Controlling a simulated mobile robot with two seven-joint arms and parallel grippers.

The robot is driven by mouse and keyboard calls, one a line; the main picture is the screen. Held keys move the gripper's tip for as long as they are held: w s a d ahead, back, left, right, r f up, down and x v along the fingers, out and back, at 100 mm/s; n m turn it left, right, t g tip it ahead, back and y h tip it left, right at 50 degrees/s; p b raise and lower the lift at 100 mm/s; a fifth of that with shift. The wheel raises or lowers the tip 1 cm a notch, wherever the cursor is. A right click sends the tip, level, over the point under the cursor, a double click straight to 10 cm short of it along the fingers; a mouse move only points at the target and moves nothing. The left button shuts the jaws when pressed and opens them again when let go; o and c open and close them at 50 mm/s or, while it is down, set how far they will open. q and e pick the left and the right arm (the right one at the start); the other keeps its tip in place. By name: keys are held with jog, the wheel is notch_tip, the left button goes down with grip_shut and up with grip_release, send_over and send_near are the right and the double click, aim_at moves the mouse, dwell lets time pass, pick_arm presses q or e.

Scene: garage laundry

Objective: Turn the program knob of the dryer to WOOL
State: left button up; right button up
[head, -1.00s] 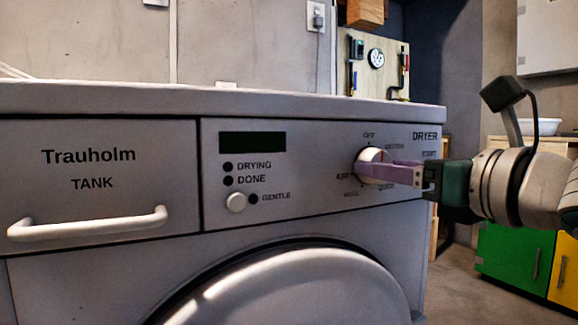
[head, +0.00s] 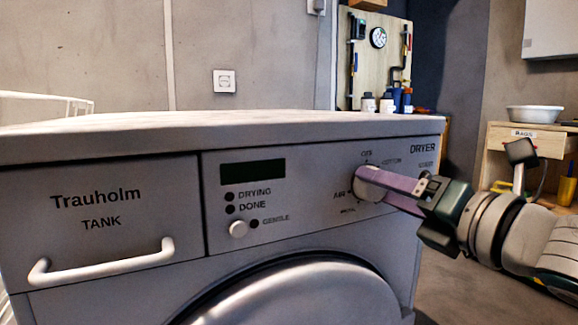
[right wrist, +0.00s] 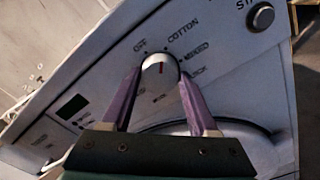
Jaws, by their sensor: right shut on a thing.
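The dryer (head: 300,228) has a white program knob (head: 367,182) on the right of its front panel, ringed by printed labels. My right gripper (head: 370,184) reaches in from the right with its purple fingers shut on the knob. In the right wrist view the knob (right wrist: 160,68) sits between the fingertips and bears a short red mark. OFF and COTTON read above it there; the lower labels are small and partly hidden by the fingers. I cannot tell surely which label the mark points at. My left gripper is not in view.
The tank drawer with its white handle (head: 102,262) is on the left of the dryer. A round door (head: 290,295) is below the panel. A wooden cabinet with a white basin (head: 534,114) stands behind at the right.

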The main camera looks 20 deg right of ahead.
jog(key=shift+m+p, duration=6.65)
jog(key=shift+m, duration=9.05)
jog(key=shift+f, duration=0.1)
jog(key=o, duration=1.4)
